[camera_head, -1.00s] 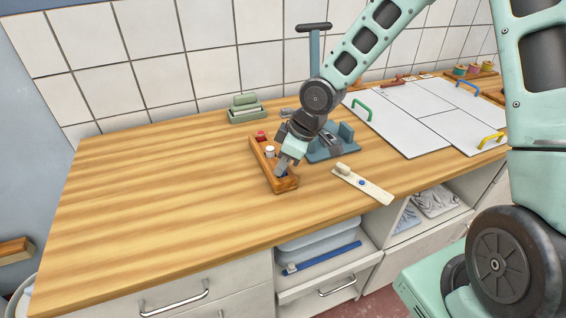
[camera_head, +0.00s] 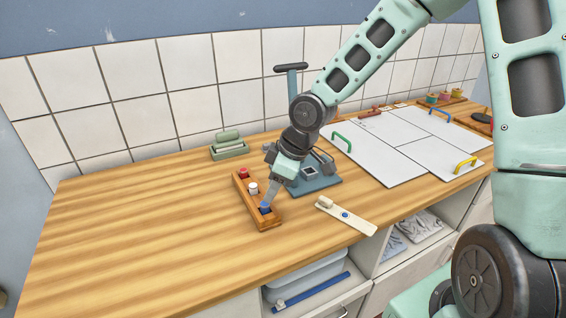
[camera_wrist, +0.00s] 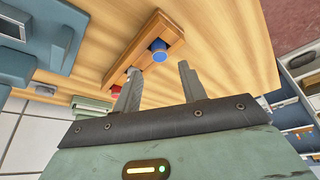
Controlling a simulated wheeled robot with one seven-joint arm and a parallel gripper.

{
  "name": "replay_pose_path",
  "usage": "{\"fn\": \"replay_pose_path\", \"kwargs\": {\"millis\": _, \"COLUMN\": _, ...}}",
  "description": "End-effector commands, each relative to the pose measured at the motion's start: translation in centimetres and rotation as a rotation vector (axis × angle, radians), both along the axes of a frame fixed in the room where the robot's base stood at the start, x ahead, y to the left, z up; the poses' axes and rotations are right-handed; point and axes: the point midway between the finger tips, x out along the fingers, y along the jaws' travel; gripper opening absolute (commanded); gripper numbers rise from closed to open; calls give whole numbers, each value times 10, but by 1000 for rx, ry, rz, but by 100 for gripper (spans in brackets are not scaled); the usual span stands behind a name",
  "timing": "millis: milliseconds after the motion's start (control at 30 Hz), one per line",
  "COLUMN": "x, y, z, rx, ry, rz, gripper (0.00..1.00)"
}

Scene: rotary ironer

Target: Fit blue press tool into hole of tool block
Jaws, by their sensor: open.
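The tool block (camera_head: 243,189) is a long wooden block on the table, with a red tool (camera_head: 243,173), a white tool (camera_head: 253,188) and the blue press tool (camera_head: 265,208) in a row. The blue press tool is at the block's near end; it also shows in the wrist view (camera_wrist: 160,55). It appears to stand in its hole, but I cannot tell how deep. My gripper (camera_head: 273,191) is open and empty, close above the near end of the block. In the wrist view its fingers (camera_wrist: 158,82) are apart, with the blue tool beyond them, untouched.
A blue-grey press (camera_head: 316,184) with a tall T-handle stands just right of the block. A cream strip with a blue button (camera_head: 345,215) lies to the right. A green tray (camera_head: 229,150) is behind. The table's left side is clear.

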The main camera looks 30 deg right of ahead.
Motion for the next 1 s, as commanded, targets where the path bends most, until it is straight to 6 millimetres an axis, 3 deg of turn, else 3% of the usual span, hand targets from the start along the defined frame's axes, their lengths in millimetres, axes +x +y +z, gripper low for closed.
{"fn": "replay_pose_path", "kwargs": {"millis": 33, "x": -2, "y": -5, "z": 13, "rx": -1, "ry": -1, "rz": -4, "gripper": 42}}
{"fn": "replay_pose_path", "kwargs": {"millis": 233, "x": -10, "y": -15, "z": 44, "rx": 0, "ry": -2, "rz": -5, "gripper": 42}}
{"fn": "replay_pose_path", "kwargs": {"millis": 567, "x": -21, "y": -16, "z": 62, "rx": -11, "ry": 14, "rz": 4, "gripper": 42}}
{"fn": "replay_pose_path", "kwargs": {"millis": 767, "x": -62, "y": 17, "z": 57, "rx": -98, "ry": 107, "rz": -4, "gripper": 42}}
{"fn": "replay_pose_path", "kwargs": {"millis": 1000, "x": -136, "y": 53, "z": 67, "rx": -220, "ry": 201, "rz": -84, "gripper": 42}}
